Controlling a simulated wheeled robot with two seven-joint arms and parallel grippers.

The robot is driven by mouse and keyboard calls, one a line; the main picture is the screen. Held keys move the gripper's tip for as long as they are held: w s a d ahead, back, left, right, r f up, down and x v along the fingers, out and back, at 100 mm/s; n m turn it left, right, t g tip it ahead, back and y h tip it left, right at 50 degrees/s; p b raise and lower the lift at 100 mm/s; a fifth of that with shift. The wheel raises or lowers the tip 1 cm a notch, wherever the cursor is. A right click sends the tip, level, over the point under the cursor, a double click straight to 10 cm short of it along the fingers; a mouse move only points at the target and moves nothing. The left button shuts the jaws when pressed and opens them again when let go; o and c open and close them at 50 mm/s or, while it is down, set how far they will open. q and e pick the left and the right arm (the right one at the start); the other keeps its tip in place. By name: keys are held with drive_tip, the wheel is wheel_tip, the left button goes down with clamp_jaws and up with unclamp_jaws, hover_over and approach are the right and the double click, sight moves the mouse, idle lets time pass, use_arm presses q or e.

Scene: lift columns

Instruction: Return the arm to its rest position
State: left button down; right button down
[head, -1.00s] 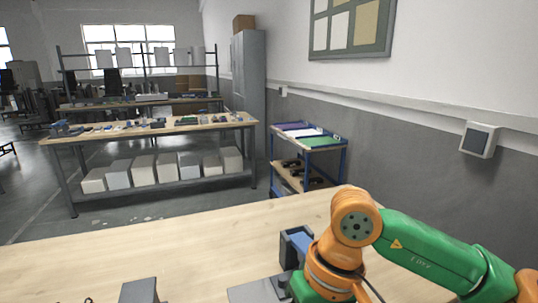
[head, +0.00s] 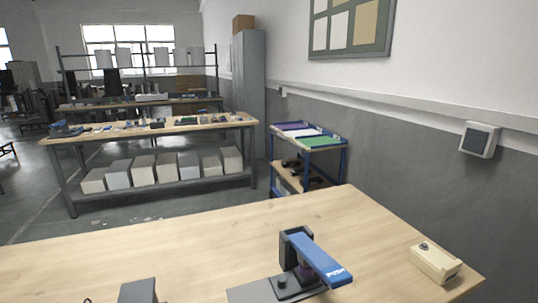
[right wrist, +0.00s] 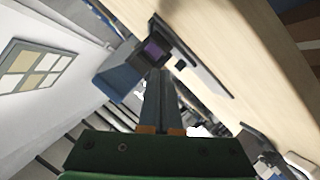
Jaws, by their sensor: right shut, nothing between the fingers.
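My right gripper (right wrist: 158,76) shows in the right wrist view, its two grey fingers close together and shut with nothing between them. No arm of mine shows in the head view, and my left gripper is in neither view. A press-like device (head: 322,262) with a blue lever marked PUSH stands on the wooden table (head: 200,250) in the head view. In the right wrist view its tilted blue lever (right wrist: 118,82) and purple part appear beyond the fingertips. I cannot tell the exact gap between them.
A cream box (head: 435,264) with a small knob sits near the table's right edge. A grey block (head: 138,291) stands at the front left. A blue-framed cart (head: 308,150) stands behind the table near the wall. The table's middle is clear.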

drive_tip(key=s+d+f+m+g+h, duration=0.1)
drive_tip(key=s+d+f+m+g, duration=0.1)
drive_tip(key=s+f+m+g, duration=0.45)
drive_tip(key=s+d+f+m+g, duration=0.15)
drive_tip(key=s+f+g, duration=0.25)
drive_tip(key=s+f, duration=0.65)
drive_tip(key=s+f+g, duration=0.1)
drive_tip(key=s+f, duration=0.3)
drive_tip(key=f, duration=1)
drive_tip(key=s+d+f+g, duration=0.1)
drive_tip(key=s+d+f, duration=0.2)
drive_tip(key=s+f, duration=0.7)
drive_tip(key=shift+s+f+n, duration=0.35)
drive_tip(key=shift+s+n, duration=0.05)
drive_tip(key=shift+s, duration=0.8)
